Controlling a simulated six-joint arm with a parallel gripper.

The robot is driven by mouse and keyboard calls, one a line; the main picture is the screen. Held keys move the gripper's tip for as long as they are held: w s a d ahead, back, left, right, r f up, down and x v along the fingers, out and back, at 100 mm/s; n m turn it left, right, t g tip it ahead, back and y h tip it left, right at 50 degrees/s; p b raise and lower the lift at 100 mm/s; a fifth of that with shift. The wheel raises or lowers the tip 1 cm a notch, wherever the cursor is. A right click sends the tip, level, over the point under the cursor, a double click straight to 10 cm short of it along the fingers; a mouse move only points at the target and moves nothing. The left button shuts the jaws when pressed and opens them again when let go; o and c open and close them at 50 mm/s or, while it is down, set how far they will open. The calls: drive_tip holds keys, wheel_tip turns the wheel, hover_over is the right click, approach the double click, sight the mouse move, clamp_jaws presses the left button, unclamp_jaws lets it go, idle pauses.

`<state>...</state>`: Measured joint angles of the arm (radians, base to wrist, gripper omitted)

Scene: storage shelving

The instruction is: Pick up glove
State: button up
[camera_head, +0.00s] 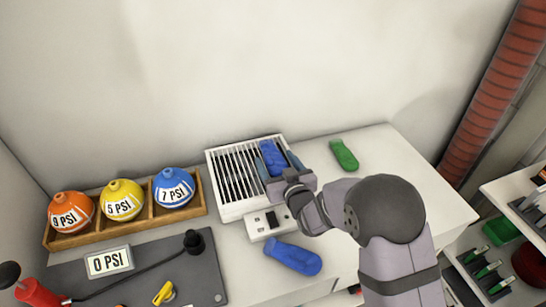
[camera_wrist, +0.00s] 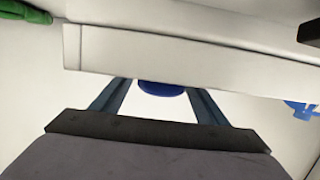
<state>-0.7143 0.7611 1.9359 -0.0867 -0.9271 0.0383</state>
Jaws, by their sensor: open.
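A blue glove (camera_head: 272,157) lies on the white slatted grille unit, toward its right side. My gripper (camera_head: 278,171) is open at this glove, with a finger on either side of it. I cannot tell if the fingers touch it. In the wrist view my open gripper (camera_wrist: 158,88) has a blue end of it (camera_wrist: 162,89) between the fingers; a white bar hides the rest. A second blue glove (camera_head: 293,257) lies on the white counter near the front. A green glove (camera_head: 343,155) lies at the back right, and a green piece (camera_wrist: 25,13) shows in the wrist view.
The white grille unit (camera_head: 229,181) has a raised rim and a switch box (camera_head: 269,222) at its front. A wooden rack (camera_head: 205,205) with orange, yellow and blue PSI balls stands left. A grey mat (camera_head: 208,272) holds a 0 PSI sign.

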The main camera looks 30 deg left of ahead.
drive_tip(key=shift+c, duration=0.3)
drive_tip(key=c, duration=1)
drive_tip(key=shift+c, duration=0.2)
drive_tip(key=shift+r, duration=0.1)
